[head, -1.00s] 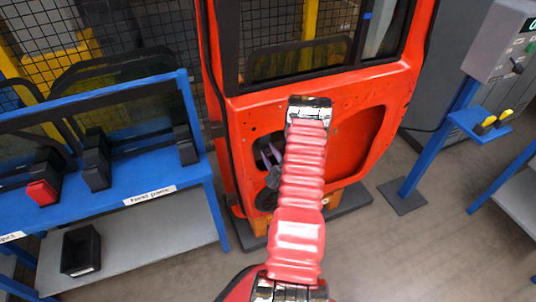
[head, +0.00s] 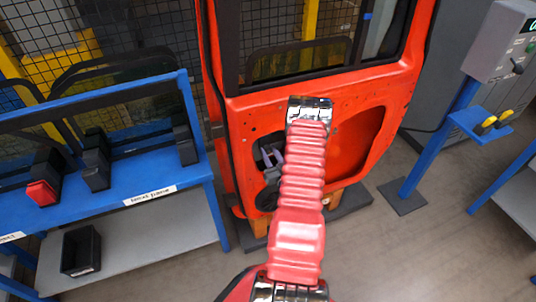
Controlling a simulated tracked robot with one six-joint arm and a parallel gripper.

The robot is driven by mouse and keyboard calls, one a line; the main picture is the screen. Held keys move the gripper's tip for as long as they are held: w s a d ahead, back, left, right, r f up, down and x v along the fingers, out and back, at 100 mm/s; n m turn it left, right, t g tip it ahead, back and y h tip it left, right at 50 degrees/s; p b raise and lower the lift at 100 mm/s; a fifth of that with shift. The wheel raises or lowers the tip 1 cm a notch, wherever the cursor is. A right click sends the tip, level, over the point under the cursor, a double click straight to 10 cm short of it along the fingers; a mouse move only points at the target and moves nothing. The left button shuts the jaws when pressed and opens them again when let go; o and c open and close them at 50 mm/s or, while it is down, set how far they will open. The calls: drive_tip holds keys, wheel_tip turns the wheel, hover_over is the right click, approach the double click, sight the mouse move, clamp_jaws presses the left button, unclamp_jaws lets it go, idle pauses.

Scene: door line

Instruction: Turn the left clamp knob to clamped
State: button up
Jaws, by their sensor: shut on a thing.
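The orange-red car door (head: 240,115) stands upright ahead of me, with dark openings in its lower panel. My red ribbed arm rises in front of it and bends at the top. My gripper (head: 272,157), small and grey-violet, shows just left of the arm, in front of the door's left opening. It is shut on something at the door. The left clamp knob cannot be made out clearly; the gripper and arm cover that spot. Whether the knob is at clamped cannot be read.
Floor is clear at lower right.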

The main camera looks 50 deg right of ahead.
drive_tip(key=m, duration=0.4)
drive_tip(key=shift+a+f+m, duration=0.25)
drive_tip(key=shift+m, duration=1.75)
drive_tip(key=o, duration=1)
drive_tip(key=shift+d+r, duration=0.15)
drive_tip(key=shift+o, duration=0.2)
